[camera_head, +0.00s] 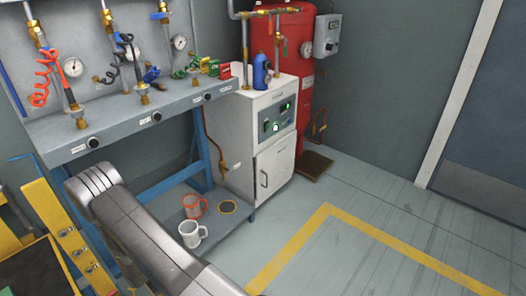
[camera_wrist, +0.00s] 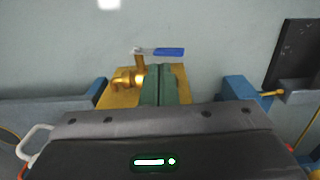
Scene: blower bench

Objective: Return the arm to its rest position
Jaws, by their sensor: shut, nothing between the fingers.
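My arm (camera_head: 135,225) crosses the lower left of the head view as a thick grey link running down to the bottom edge. My gripper's end is not visible in the head view. In the wrist view my gripper (camera_wrist: 160,82) shows as two dark green fingers shut together, with nothing between them. Its dark body with a lit green indicator fills the bottom of that view. Beyond the fingers is a brass valve (camera_wrist: 128,80) with a blue-tipped lever, on a yellow plate. I cannot tell how far the fingers are from it.
A grey bench (camera_head: 120,128) carries gauges and coiled hoses. A white mug (camera_head: 190,236) and an orange-red mug (camera_head: 187,207) stand on its lower shelf. A yellow frame (camera_head: 62,236) is at left. A white cabinet (camera_head: 275,165) and red tank (camera_head: 292,35) stand behind. The floor at right is clear.

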